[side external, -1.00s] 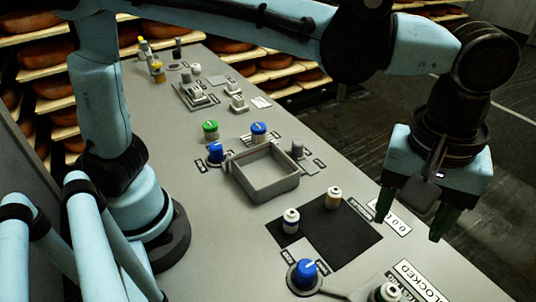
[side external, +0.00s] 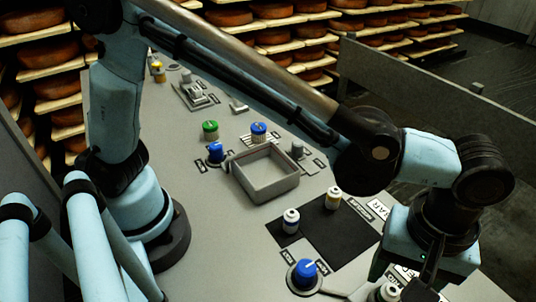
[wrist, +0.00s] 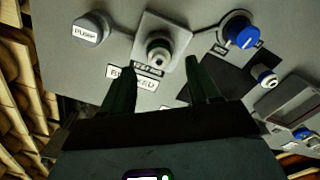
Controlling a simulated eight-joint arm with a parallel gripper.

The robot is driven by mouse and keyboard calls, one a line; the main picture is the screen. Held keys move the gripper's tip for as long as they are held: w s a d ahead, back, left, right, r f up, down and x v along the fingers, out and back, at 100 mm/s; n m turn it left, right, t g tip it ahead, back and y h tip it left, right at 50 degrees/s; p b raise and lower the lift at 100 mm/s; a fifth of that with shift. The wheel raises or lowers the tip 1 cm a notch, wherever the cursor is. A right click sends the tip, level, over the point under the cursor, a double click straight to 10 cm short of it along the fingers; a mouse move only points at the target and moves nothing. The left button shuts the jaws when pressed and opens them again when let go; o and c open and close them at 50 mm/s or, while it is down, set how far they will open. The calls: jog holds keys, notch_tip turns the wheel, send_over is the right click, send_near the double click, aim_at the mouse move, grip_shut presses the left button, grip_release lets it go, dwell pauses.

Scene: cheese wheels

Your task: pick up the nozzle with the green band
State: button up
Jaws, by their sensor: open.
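A pale nozzle (wrist: 158,48) stands upright on a light square plate in the wrist view. It also shows at the bottom edge of the side view (side external: 389,292), partly cut off. Its band looks dark, and I cannot be sure that it is green. My gripper (wrist: 157,62) is open and empty, with its two dark fingers on either side of the nozzle in the picture, apparently still short of it. In the side view my gripper's fingers are hidden or out of frame. A white nozzle with a blue band (side external: 291,221) and one with a tan band (side external: 333,198) stand on a black mat (side external: 345,232).
A blue knob (side external: 304,272) stands near the plate. A grey open tray (side external: 263,190) lies behind the mat. A green-topped knob (side external: 210,130) and blue knobs stand farther back. A button marked PUMP (wrist: 90,28) is beside the plate. Cheese shelves line the back.

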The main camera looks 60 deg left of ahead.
aim_at(393, 289)
jog(key=shift+f, duration=2.1)
jog(key=c, duration=1.1)
jog(key=shift+r, duration=0.1)
